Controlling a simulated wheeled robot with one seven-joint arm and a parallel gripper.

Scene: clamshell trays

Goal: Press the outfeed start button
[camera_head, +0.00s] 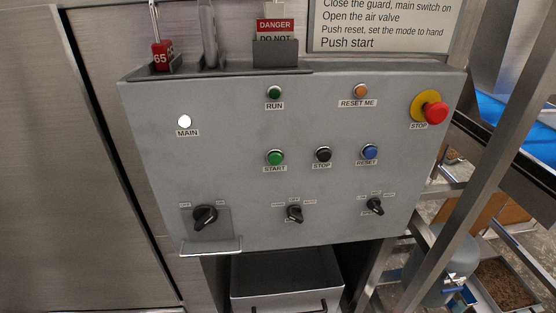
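A grey control panel (240,130) fills the middle of the head view. A green button (275,157) labelled START sits near its centre, under the dark green RUN lamp (275,92). To its right are a black STOP button (323,154) and a blue RESET button (369,152). The label on the green button reads only START; the word outfeed is not legible on the panel. My gripper is not in view.
A red emergency stop (436,112) on a yellow disc sticks out at the upper right. A red padlock (162,55) hangs above. A metal post (480,130) stands right.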

